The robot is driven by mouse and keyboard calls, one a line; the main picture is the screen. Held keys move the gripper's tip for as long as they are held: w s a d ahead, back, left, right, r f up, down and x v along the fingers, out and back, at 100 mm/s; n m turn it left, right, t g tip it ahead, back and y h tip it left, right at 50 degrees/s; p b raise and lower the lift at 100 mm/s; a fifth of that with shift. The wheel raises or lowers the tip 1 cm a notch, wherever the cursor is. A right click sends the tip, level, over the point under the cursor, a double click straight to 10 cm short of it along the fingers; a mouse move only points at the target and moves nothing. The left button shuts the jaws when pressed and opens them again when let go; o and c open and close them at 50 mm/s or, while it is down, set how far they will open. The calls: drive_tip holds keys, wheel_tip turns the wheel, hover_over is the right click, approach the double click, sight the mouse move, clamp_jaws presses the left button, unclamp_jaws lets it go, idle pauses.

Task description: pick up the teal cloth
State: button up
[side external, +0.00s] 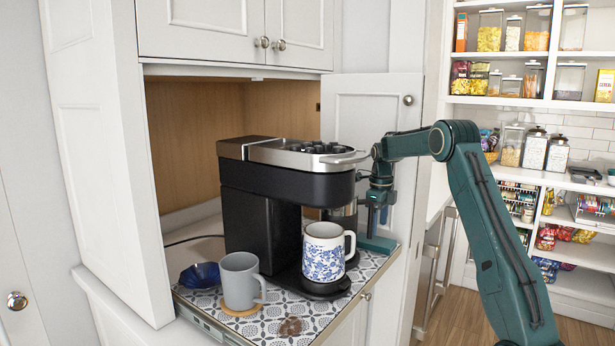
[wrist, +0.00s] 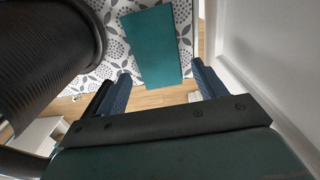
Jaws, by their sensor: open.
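The teal cloth (wrist: 155,48) lies flat as a folded rectangle on the patterned tray surface, at the top middle of the wrist view. In the side view the cloth (side external: 376,243) shows at the right end of the tray, behind the coffee maker. My gripper (wrist: 160,86) is open and empty, its two fingers spread wider than the cloth. In the side view my gripper (side external: 377,222) points down above the cloth. The cloth lies between and ahead of the fingertips in the wrist view; I cannot tell the exact height gap.
The black coffee maker (side external: 252,195) stands close on the left, with a blue-patterned mug (side external: 323,255) on it. A grey mug (side external: 239,281) on a coaster and a blue bowl (side external: 201,276) stand farther left. A white cabinet door (side external: 371,105) stands close on the right.

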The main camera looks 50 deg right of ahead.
sight(377, 240)
drive_tip(key=shift+s+a+f, duration=0.1)
drive_tip(key=shift+f, duration=2.5)
drive_tip(key=c, duration=0.7)
drive_tip(key=shift+c, duration=0.2)
drive_tip(key=shift+r, duration=0.15)
wheel_tip(377, 240, up, 20)
